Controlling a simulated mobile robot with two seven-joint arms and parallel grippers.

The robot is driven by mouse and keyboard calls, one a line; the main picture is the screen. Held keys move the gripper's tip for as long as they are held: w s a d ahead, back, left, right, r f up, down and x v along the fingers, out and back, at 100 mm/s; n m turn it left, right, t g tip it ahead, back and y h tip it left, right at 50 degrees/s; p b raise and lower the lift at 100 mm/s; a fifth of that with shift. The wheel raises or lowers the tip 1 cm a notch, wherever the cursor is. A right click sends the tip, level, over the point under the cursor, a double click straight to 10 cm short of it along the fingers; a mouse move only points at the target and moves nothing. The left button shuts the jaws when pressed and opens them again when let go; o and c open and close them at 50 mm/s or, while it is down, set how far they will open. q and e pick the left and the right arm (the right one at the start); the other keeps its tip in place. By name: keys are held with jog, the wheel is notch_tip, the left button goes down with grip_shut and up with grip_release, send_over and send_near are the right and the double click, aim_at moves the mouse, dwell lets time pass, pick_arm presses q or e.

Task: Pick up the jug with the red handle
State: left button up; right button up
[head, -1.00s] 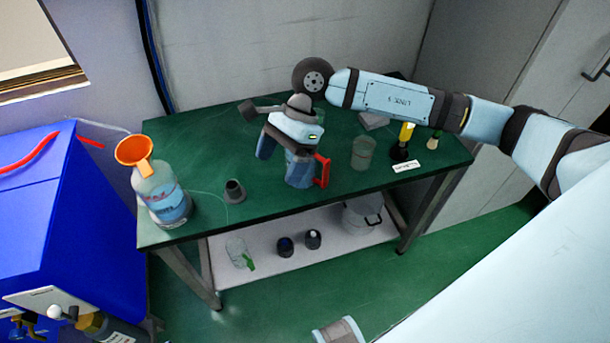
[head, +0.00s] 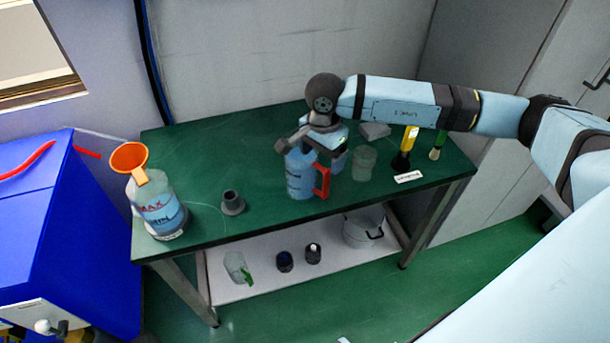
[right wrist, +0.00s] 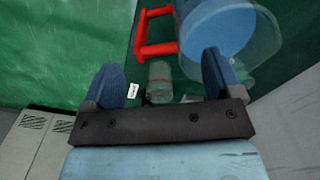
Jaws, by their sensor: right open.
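The jug (head: 299,182) is bluish and see-through, and stands upright on the green table. Its red handle (head: 322,182) faces right in the head view. The jug (right wrist: 225,35) is beyond the right finger, and the red handle (right wrist: 142,40) shows beyond the gap. My left gripper is not in view.
On the green table (head: 255,215) are a bottle with an orange funnel (head: 158,205), a small dark grey piece (head: 232,203), a clear beaker (head: 363,164) and brushes (head: 402,158) by a white label. A lower shelf (head: 220,285) holds a pot and small items. A blue cabinet stands at left.

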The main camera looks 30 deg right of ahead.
aim_at(321, 169)
notch_tip(321, 169, down, 5)
jog(key=shift+s+f, duration=0.1)
jog(key=shift+a, duration=0.1)
grip_shut()
dwell(0.3)
jog(key=shift+r, duration=0.25)
